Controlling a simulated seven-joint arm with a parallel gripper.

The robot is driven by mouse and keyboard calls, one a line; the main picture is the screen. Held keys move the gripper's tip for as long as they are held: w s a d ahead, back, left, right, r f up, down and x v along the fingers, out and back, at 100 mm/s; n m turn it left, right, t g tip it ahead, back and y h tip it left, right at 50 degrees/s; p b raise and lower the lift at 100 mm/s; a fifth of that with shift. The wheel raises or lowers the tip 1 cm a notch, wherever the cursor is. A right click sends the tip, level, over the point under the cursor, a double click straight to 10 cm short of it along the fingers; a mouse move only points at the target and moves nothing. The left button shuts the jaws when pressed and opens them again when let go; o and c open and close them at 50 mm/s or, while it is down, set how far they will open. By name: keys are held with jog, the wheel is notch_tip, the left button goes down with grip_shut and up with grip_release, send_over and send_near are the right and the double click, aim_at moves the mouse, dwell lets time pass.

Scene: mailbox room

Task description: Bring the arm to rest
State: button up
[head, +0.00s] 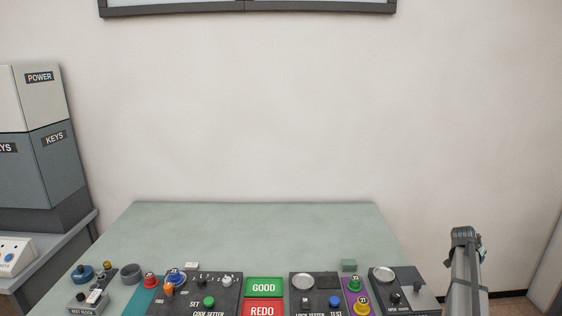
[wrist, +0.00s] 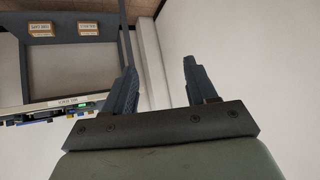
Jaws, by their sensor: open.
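My gripper shows in the wrist view (wrist: 160,85) with its two dark fingers spread apart and nothing between them. Beyond the fingers are a white wall and a pale corner post. In the head view, part of my arm (head: 466,270) stands upright at the lower right, beside the right edge of the green table (head: 255,225). The fingers cannot be made out in the head view.
The table's front holds a code setter panel (head: 195,294), green GOOD (head: 263,287) and red REDO (head: 262,308) pads, a lock setter panel (head: 316,292) and several coloured knobs. The table's back half is clear. A grey POWER and KEYS cabinet (head: 50,165) stands at left.

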jog(key=s+d+f+m+g+h, duration=0.1)
jog(key=s+d+f+m, duration=0.15)
jog(key=s+d, duration=0.75)
jog(key=s+d+f+m+h, duration=0.1)
jog(key=s+d+f+h, duration=0.15)
jog(key=s+d, duration=0.75)
jog(key=s+a+f+n+g+y, duration=0.1)
jog(key=a+f+n+y, duration=0.1)
jog(key=a+f, duration=0.75)
jog(key=s+a+f+n+y, duration=0.1)
jog(key=a+f+y, duration=0.2)
jog(key=a+f, duration=0.65)
jog(key=s+a+f+n+g+y, duration=0.1)
jog(key=s+a+f+n+y, duration=0.15)
jog(key=a+f, duration=0.55)
jog(key=s+a+f+n+g+y, duration=0.1)
jog(key=s+a+f, duration=0.3)
jog(key=a, duration=0.8)
jog(key=s+a+f+n+g+y, duration=0.1)
jog(key=s+a+f+n+g, duration=0.15)
jog(key=a+f, duration=0.55)
jog(key=s+a+n+g+y, duration=0.1)
jog(key=s+a+n+g, duration=0.4)
jog(key=s+a, duration=1.9)
jog(key=shift+s+a+f+n+y, duration=0.15)
jog(key=shift+a+n+y, duration=0.35)
jog(key=shift+n, duration=0.45)
